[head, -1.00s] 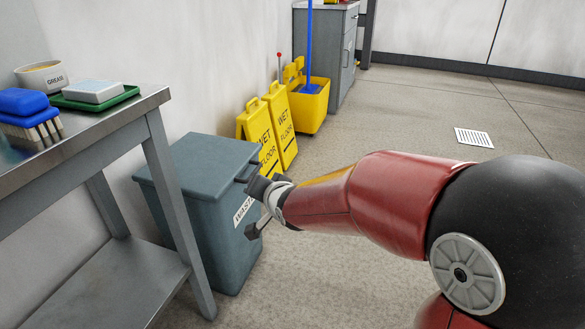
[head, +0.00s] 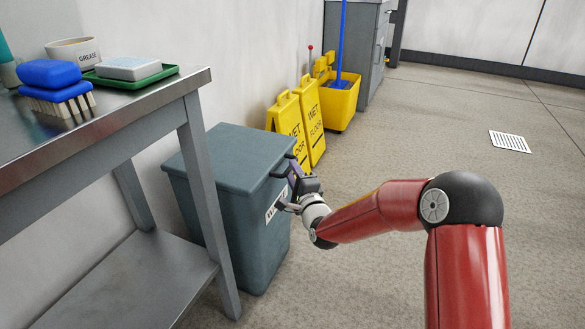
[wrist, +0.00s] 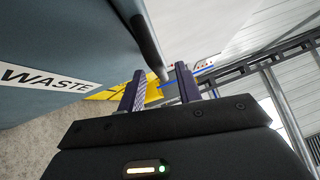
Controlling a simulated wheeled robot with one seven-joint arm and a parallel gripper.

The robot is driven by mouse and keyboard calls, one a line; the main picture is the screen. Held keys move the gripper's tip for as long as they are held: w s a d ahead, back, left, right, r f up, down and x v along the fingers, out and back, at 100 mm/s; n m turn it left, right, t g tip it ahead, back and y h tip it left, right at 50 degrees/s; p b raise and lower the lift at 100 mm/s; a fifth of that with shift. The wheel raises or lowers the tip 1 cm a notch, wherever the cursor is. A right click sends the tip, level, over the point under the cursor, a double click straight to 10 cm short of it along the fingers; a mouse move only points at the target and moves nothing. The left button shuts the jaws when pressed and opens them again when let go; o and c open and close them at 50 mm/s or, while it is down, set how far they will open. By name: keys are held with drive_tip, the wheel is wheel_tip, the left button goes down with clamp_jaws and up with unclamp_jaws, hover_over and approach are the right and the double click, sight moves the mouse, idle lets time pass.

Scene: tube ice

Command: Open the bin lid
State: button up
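The grey-blue waste bin (head: 250,235) stands on the floor with its lid (head: 235,155) shut and flat. It carries a white WASTE label, also clear on the bin in the wrist view (wrist: 45,79). A dark bar handle (head: 280,170) sits at the lid's front edge; in the wrist view the handle (wrist: 148,40) reaches down to between the fingertips. My gripper (head: 287,183) is at the bin's front, close to the handle. In the wrist view my gripper (wrist: 160,82) has its two fingers apart, with a gap around the bar's end. I cannot tell whether either finger touches it.
A metal table (head: 190,92) with a brush, soap dish and grease tub stands left, its leg close before the bin. Yellow wet-floor signs (head: 300,120) and a yellow mop bucket (head: 338,103) stand behind the bin. The floor to the right is open.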

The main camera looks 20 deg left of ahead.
drive_tip(key=shift+x, duration=1.4)
clamp_jaws()
